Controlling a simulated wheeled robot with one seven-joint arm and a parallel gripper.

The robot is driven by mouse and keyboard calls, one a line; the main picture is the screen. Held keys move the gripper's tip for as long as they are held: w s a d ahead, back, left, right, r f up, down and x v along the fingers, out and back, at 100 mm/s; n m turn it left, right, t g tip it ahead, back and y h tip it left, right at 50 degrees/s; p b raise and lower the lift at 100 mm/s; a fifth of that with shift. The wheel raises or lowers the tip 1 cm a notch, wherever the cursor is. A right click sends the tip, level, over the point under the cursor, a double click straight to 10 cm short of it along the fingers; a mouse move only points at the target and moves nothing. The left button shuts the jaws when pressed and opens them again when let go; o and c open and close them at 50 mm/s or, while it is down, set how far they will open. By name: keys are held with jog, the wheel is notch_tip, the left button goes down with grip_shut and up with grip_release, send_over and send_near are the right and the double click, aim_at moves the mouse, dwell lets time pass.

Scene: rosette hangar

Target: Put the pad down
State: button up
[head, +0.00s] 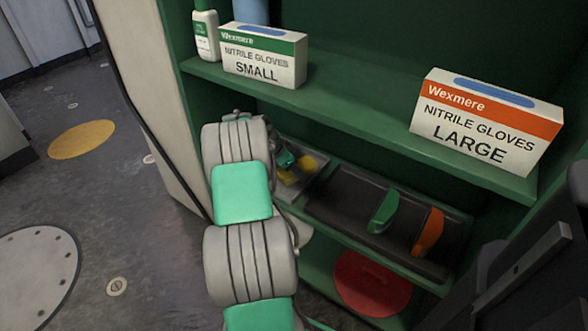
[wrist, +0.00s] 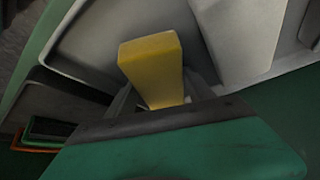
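The pad is a yellow block (wrist: 150,62) in the middle of the wrist view. It also shows, small, in the head view (head: 306,163), past the end of my arm. My gripper (wrist: 162,98) has a grey finger on each side of the pad's near end and looks shut on it. In the head view my gripper (head: 287,160) is partly hidden behind my arm. The pad is over or inside a light grey tray (wrist: 90,45) on the middle shelf. I cannot tell whether it touches the tray's floor.
A dark tray (head: 335,192) with a green handle (head: 384,210) and an orange handle (head: 428,231) is right of the grey tray. Glove boxes marked small (head: 262,57) and large (head: 484,120) stand on the green shelf above (head: 350,112). A red round object (head: 372,284) lies below.

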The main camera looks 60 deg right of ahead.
jog(key=o, duration=0.4)
jog(key=shift+w+r, duration=0.1)
jog(key=shift+r, duration=0.2)
jog(key=p+v, duration=0.2)
jog(key=v, duration=0.5)
jog(key=shift+a, duration=0.25)
jog(key=w+a+r+n+t+y, duration=0.15)
jog(key=w+a+r+n, duration=0.35)
jog(key=a, duration=0.9)
jog(key=w+a+r+n+t, duration=0.3)
jog(key=w+a+n, duration=0.4)
jog(key=a, duration=0.7)
jog(key=s+a+n+y, duration=0.1)
jog(key=s+a+n, duration=0.2)
jog(key=a, duration=0.5)
jog(key=s+a+n+y, duration=0.1)
jog(key=s+a+n, duration=0.2)
jog(key=a+n, duration=0.2)
jog(key=s+a+f+n+t+y, duration=0.1)
jog(key=s+a+n, duration=0.2)
jog(key=a, duration=0.8)
jog(key=shift+s+a+n+y, duration=0.25)
jog(key=shift+s+a+n, duration=0.15)
jog(key=shift+n, duration=0.3)
